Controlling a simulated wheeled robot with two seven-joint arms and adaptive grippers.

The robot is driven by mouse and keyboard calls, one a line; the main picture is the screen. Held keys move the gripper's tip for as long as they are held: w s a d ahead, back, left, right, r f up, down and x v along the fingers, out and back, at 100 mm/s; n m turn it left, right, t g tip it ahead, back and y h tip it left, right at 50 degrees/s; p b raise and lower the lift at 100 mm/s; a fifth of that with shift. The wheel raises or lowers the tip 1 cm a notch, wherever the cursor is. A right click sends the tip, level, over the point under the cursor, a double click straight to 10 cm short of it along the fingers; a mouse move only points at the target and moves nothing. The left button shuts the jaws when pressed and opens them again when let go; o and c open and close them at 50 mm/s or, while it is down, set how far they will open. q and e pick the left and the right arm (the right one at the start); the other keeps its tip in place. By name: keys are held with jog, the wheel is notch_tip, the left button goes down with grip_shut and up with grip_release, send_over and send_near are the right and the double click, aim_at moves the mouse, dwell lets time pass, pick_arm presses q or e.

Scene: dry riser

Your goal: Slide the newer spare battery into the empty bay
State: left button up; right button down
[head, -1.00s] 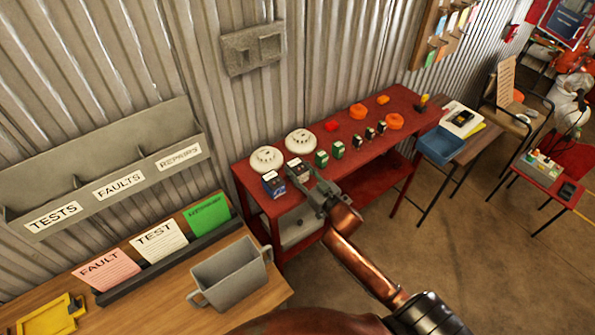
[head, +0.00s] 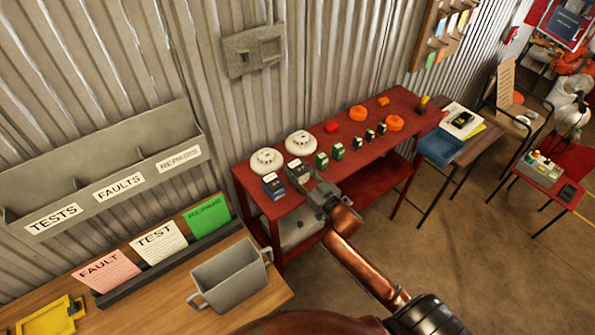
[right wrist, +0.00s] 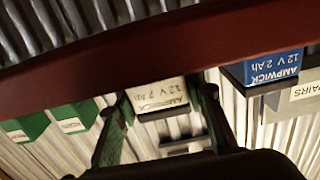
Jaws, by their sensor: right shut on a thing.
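A dark battery with a pale label (head: 298,171) stands on the red bench near its left end. In the right wrist view the label of this battery (right wrist: 158,96) reads Ampwick 12 V 7 Ah, upside down. My right gripper (head: 318,193) is shut on it, with one finger on each side. A blue battery (head: 272,185) stands just left of it; its label in the right wrist view (right wrist: 273,66) reads Ampwick 12 V 2 Ah. Several green boxes (head: 322,160) stand to the right. Dates are not readable. No empty bay can be made out clearly. My left gripper is out of view.
Two white round detectors (head: 266,161) sit behind the batteries on the red bench (head: 397,102). A grey wall box (head: 253,51) with recesses hangs above. A wooden desk (head: 143,312) with a grey bin (head: 230,278) is at the lower left.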

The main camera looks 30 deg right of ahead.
aim_at(298, 166)
jog(key=shift+r, duration=0.65)
notch_tip(298, 166, up, 2)
jog(key=shift+d+r+p, duration=0.1)
jog(key=shift+r+p, duration=0.15)
jog(key=shift+p, duration=0.1)
jog(key=s+d+r+p, duration=0.1)
jog(key=s+d+r, duration=0.4)
jog(key=d+r, duration=0.4)
jog(key=d, duration=0.4)
jog(key=shift+r, duration=0.15)
